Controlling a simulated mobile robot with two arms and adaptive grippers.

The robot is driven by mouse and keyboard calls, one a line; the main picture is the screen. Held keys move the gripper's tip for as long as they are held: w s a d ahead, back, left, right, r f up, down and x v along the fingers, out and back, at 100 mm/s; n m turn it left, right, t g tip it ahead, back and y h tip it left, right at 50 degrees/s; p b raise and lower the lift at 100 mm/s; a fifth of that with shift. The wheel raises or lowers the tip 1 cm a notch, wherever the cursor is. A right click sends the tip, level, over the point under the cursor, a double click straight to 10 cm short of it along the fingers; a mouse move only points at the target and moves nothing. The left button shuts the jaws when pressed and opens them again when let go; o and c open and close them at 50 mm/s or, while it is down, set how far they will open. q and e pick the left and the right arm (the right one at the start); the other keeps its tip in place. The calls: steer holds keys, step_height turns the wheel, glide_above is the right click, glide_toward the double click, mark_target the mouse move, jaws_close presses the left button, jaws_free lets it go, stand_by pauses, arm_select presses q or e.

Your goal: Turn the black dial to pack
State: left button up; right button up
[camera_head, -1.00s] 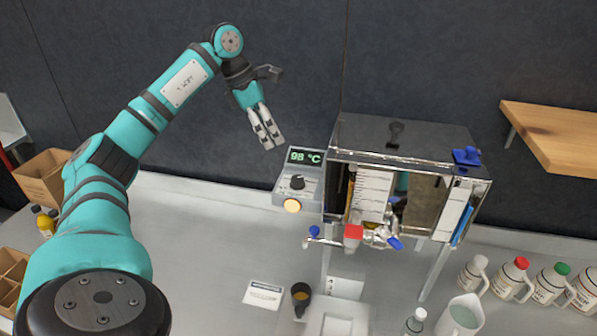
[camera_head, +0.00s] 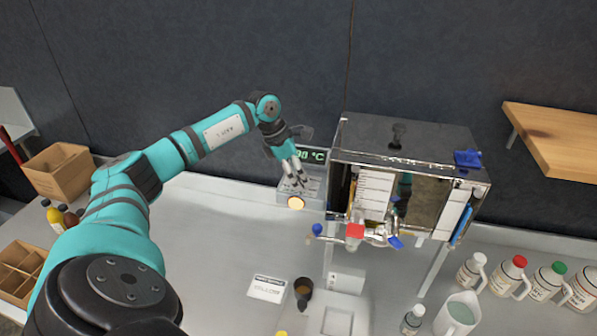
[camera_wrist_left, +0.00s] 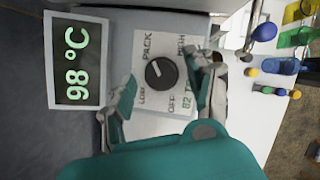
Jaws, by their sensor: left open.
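The black dial (camera_wrist_left: 161,73) sits on a pale label plate in the left wrist view, with PACK, LOW and OFF printed around it and a fourth word partly covered. A small white mark shows on the dial, on its left side in that view; I cannot tell exactly which word it lines up with. My left gripper (camera_head: 297,182) is over the control box (camera_head: 314,200) in the head view, its fingers hiding the dial there. In the left wrist view its open fingers (camera_wrist_left: 164,80) stand on both sides of the dial, with visible gaps. My right gripper is out of view.
A green display (camera_wrist_left: 77,62) reads 98 °C beside the dial. The counter (camera_head: 215,230) below left is clear.

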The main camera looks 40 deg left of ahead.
arm_select(q)
jaws_close()
stand_by(0.3)
steer(key=shift+n, duration=0.4)
steer(key=shift+n+b, duration=0.3)
steer(key=n, duration=0.1)
steer(key=n+y+b, duration=0.1)
steer(key=n, duration=0.1)
steer(key=n+t+y+b, duration=0.1)
steer(key=n, duration=0.1)
steer(key=shift+s+d, duration=0.1)
steer(key=shift+d, duration=0.15)
steer(key=n+y+b, duration=0.1)
steer(key=n, duration=0.2)
steer(key=shift+d+n+y+b, duration=0.1)
steer(key=shift+n+y+b, duration=0.2)
steer(key=shift+n+y, duration=0.1)
steer(key=shift+r+n+y+b, duration=0.1)
steer(key=shift+n+y+b, duration=0.2)
steer(key=shift+n, duration=0.5)
